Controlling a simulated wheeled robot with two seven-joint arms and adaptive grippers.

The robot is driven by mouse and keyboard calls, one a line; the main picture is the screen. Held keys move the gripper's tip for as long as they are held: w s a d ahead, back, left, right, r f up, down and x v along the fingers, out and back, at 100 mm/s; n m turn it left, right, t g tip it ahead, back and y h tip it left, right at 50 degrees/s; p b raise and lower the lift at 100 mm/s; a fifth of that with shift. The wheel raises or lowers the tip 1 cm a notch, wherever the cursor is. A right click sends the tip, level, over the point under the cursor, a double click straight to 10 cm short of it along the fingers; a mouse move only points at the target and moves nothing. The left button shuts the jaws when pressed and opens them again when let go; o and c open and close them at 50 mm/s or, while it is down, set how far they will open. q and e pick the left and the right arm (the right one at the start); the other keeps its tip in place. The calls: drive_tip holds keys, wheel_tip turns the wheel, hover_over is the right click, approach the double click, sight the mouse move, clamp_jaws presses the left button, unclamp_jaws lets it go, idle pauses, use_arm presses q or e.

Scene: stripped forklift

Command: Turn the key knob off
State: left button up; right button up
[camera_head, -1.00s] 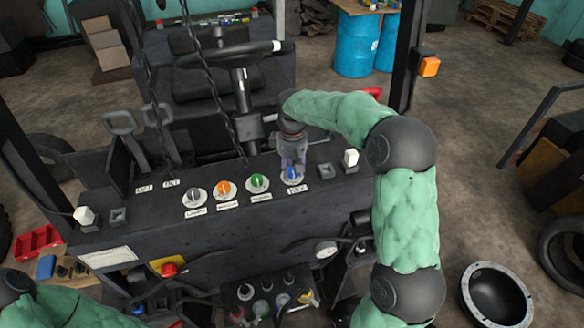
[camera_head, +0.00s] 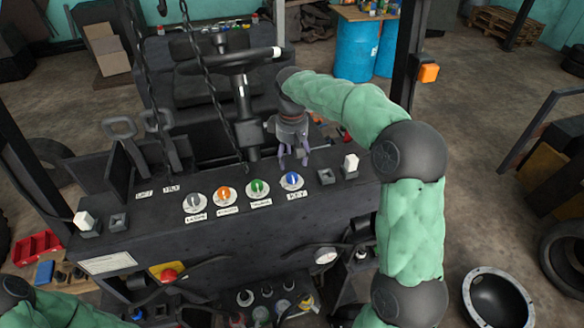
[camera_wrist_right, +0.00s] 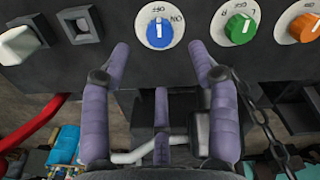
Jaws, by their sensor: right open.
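The blue key knob (camera_head: 292,180) sits on a white round plate on the dark panel, above a KEY label. It also shows in the wrist view (camera_wrist_right: 159,33), where its white mark stands upright, in line with lettering that looks like OFF; ON lettering is to its right. My right gripper (camera_head: 294,158) is open and empty, just behind and above the knob, apart from it. In the wrist view its purple fingers (camera_wrist_right: 158,50) spread to either side below the knob. My left gripper is out of view; only part of that arm shows at bottom left.
The green knob (camera_head: 259,188), orange knob (camera_head: 224,195) and grey knob (camera_head: 195,202) are in a row to the left. A white switch (camera_head: 350,163) is to the right. The steering wheel (camera_head: 230,60) and hanging chains are behind the panel.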

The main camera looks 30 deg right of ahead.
wheel_tip(320, 180, up, 5)
drive_tip(key=shift+f, duration=0.2)
idle(0.6)
